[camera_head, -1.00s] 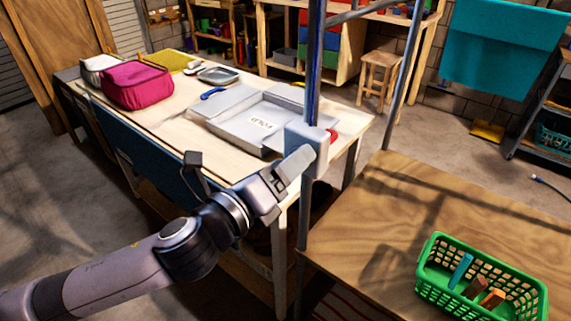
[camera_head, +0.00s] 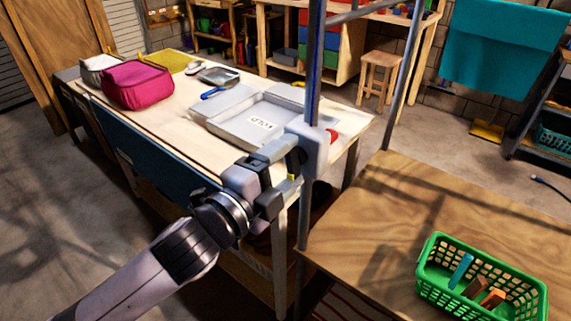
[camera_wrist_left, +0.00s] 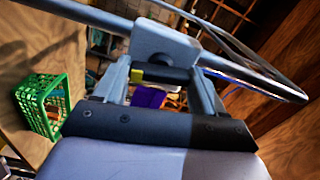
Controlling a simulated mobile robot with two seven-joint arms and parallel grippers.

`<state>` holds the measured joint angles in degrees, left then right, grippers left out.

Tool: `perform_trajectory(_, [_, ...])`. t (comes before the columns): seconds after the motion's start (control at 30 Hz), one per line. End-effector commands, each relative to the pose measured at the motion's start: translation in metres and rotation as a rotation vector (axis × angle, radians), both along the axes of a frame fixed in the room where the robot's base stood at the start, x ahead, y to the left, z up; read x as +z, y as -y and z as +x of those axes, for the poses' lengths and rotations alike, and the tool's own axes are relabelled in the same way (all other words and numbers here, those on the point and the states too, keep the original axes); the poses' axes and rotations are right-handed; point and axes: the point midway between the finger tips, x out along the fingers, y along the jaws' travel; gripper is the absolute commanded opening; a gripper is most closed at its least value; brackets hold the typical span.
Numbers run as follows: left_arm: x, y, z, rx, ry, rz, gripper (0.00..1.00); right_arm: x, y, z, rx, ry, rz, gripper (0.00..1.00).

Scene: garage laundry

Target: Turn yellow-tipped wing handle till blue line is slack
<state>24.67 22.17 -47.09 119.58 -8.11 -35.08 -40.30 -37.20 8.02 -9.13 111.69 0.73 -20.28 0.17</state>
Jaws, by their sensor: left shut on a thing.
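A pale grey block (camera_head: 314,150) is fixed on an upright metal post, and it also shows in the wrist view (camera_wrist_left: 165,42). The wing handle sits on the block's near side, mostly hidden by my gripper. Its yellow tip (camera_head: 291,177) shows below the fingers, and in the wrist view the yellow tip (camera_wrist_left: 137,75) is beside the left finger. My left gripper (camera_head: 287,158) is at the block, its fingers (camera_wrist_left: 165,75) shut on the wing handle. The blue line (camera_head: 313,70) runs up along the post and looks straight. My right gripper is out of view.
A wooden table (camera_head: 185,130) behind holds a grey folding board (camera_head: 225,125) and a magenta bag (camera_head: 138,84). A green basket (camera_head: 428,262) stands on the wooden surface (camera_head: 400,200) at right. A thinner metal post (camera_head: 398,80) rises behind the block.

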Motion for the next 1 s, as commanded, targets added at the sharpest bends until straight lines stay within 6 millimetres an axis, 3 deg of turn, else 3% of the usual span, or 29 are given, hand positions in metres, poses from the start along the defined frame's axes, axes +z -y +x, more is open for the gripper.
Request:
perform_trajectory(0.6, [-0.0004,0.0001,-0.0001,0.001,-0.339,-0.465,0.40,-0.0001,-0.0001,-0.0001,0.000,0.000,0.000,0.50])
perform_trajectory(1.0, [-0.0002,0.0002,-0.0001,0.000,-0.482,-0.662,0.40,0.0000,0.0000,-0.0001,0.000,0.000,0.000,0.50])
